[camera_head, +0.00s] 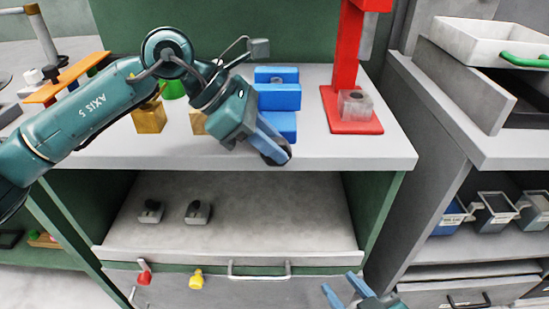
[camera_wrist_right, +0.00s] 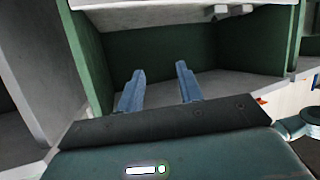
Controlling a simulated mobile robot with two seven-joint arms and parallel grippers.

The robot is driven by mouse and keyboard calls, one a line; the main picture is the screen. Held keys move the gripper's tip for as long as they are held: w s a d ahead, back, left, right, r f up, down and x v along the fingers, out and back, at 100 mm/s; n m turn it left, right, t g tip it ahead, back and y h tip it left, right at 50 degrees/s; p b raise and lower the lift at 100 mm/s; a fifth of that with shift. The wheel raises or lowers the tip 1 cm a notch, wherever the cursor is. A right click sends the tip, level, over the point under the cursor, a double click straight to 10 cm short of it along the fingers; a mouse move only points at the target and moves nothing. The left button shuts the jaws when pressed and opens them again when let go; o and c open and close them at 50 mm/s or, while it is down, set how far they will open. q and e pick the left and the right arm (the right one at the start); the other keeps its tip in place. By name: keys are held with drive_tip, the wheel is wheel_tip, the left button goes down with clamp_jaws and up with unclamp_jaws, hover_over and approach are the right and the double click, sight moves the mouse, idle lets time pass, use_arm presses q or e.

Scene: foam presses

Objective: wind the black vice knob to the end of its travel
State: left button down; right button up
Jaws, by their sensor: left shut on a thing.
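The blue vice (camera_head: 283,97) sits on the grey bench top, partly hidden by my left arm. The black vice knob (camera_head: 281,160) is at its front, by the bench's front edge. My left gripper (camera_head: 272,146) reaches in from the left and is shut on the knob. Its fingers cover most of the knob. My right gripper (camera_head: 346,288) is low in front of the bench, away from the vice. It also shows in the right wrist view (camera_wrist_right: 161,88), with its two blue fingers apart and nothing between them.
A red press (camera_head: 350,118) stands right of the vice. Brass-coloured blocks (camera_head: 149,118) stand to the left. The shelf (camera_head: 270,215) below holds two small grey-and-black parts. A drawer handle (camera_head: 259,272) lies beneath. Bins (camera_head: 493,212) are on the right.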

use_arm(q)
drive_tip(key=h+b, duration=0.2)
drive_tip(key=shift+a+f+b, duration=0.2)
drive_tip(key=shift+f+b, duration=0.15)
drive_tip(key=shift+a+r+h+b, duration=0.1)
drive_tip(key=shift+r+h+b, duration=0.15)
drive_tip(key=shift+h+b, duration=0.45)
use_arm(e)
drive_tip(key=shift+w+a+r+n+t+y, duration=0.1)
drive_tip(key=shift+w+a+n+t+y, duration=0.2)
drive_tip(key=shift+t, duration=0.35)
drive_tip(key=shift+w+a+r+n+t+y, duration=0.1)
drive_tip(key=shift+n+t+y, duration=0.25)
drive_tip(key=shift+t, duration=0.25)
drive_tip(key=shift+w+a+n+t+y, duration=0.25)
drive_tip(key=shift+t+y, duration=0.1)
drive_tip(key=shift+t, duration=0.3)
use_arm(q)
drive_tip(key=c, duration=1.5)
unclamp_jaws()
drive_tip(key=p+v, duration=0.2)
drive_tip(key=v, duration=1.1)
drive_tip(key=shift+r, duration=0.15)
use_arm(e)
drive_tip(key=shift+s+d+f+m+g+h, duration=0.15)
drive_tip(key=shift+d+m+g+h, duration=0.3)
drive_tip(key=shift+g+h, duration=0.25)
